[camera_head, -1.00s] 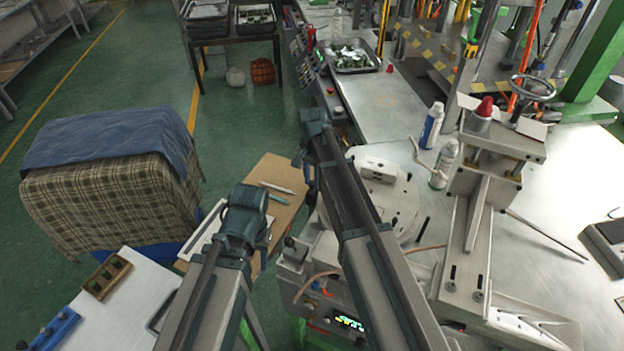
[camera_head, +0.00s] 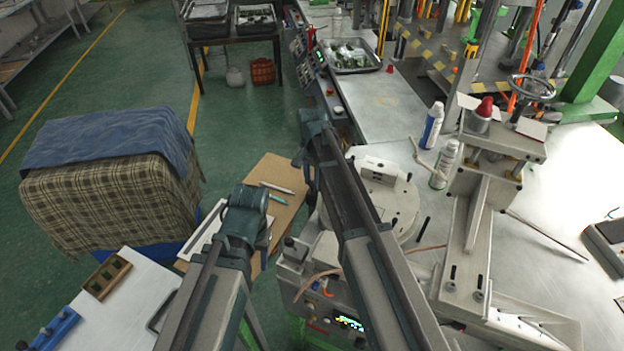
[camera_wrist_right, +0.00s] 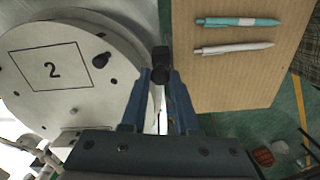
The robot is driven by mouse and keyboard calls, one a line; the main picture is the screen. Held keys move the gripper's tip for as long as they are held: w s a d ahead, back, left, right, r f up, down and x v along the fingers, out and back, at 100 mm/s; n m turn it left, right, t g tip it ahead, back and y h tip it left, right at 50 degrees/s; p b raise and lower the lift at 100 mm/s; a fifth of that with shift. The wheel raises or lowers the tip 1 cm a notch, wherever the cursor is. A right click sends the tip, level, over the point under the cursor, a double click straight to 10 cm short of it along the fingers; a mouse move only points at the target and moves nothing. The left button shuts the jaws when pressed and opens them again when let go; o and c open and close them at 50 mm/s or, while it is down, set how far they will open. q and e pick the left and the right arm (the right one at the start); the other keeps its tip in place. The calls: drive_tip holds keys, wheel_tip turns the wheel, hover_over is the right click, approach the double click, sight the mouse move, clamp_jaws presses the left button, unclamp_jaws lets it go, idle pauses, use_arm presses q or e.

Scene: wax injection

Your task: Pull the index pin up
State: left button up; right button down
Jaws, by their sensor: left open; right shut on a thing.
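In the right wrist view the dark knob of the index pin (camera_wrist_right: 161,61) stands at the rim of the round pale turntable (camera_wrist_right: 25,85), which carries a framed number 2. The blue fingers of my right gripper (camera_wrist_right: 161,80) are shut on this knob. In the head view the turntable (camera_head: 400,212) is partly hidden by my right arm. My right gripper and the pin cannot be made out clearly there. My left arm shows at the lower middle of the head view, but its fingers are hidden.
A brown board (camera_head: 283,172) with two pens (camera_wrist_right: 238,22) lies beside the turntable. A press with a handwheel (camera_head: 531,88) and two spray bottles (camera_head: 432,126) (camera_head: 445,165) stand to the right. A cloth-covered stack (camera_head: 110,190) stands at the left.

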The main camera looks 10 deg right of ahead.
sight(312, 183)
wheel_tip(312, 183, up, 2)
drive_tip(key=shift+p, duration=1)
drive_tip(key=shift+w+f, duration=0.1)
drive_tip(key=shift+f, duration=0.05)
drive_tip(key=c, duration=0.7)
unclamp_jaws()
drive_tip(key=shift+o, duration=0.2)
wheel_tip(312, 183, up, 14)
drive_tip(key=p, duration=1.3)
drive_tip(key=shift+p, duration=0.3)
drive_tip(key=shift+f, duration=0.15)
